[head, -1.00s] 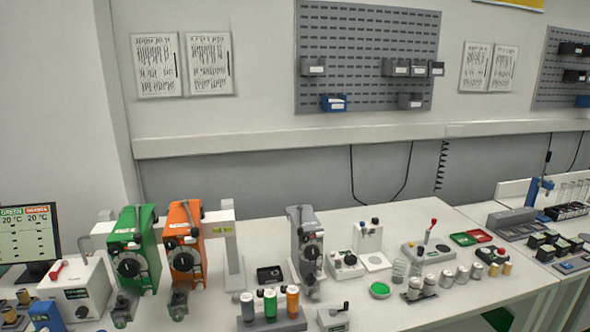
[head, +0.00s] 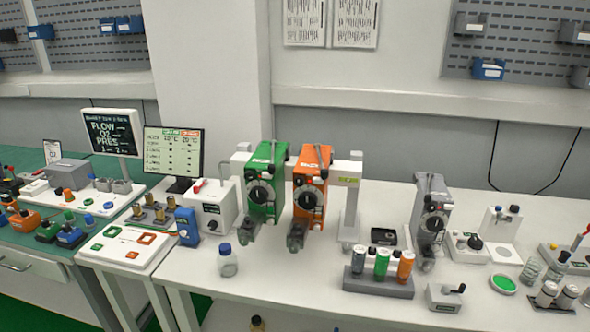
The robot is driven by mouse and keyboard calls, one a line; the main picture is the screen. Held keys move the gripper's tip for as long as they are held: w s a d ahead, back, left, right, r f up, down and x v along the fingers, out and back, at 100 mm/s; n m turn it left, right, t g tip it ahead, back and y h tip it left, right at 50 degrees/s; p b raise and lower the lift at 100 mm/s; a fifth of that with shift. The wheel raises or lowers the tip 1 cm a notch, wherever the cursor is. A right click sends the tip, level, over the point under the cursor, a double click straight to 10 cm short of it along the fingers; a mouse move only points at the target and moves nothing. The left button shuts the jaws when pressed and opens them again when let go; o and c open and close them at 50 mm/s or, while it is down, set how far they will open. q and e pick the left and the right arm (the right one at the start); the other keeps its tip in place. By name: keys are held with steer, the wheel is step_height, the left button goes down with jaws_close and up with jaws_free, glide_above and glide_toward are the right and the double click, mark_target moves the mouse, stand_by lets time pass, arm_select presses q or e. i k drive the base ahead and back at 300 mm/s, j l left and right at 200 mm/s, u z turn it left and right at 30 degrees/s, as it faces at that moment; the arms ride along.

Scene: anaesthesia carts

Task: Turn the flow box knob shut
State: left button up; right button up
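No label that I can read marks the flow box, so I cannot tell for sure which thing it is. A white box with a round black knob (head: 475,243) stands on the white bench to the right of the grey machine. Another white box (head: 212,208), with a red lever on top and a dark front panel, stands left of the green machine. A small grey box with a black-handled crank (head: 445,297) sits near the front edge. The knobs' settings are too small to read. Neither of my grippers is in view.
A green machine (head: 265,180), an orange machine (head: 311,185) and a grey machine (head: 431,212) stand on the bench. A rack of capped bottles (head: 378,284) and a blue-capped jar (head: 228,262) are in front. A "FLOW" screen (head: 111,132) stands left. Bench space between jar and rack is clear.

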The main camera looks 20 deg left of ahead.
mark_target(213, 225)
steer(key=u, duration=1.3)
steer(key=i, duration=0.1)
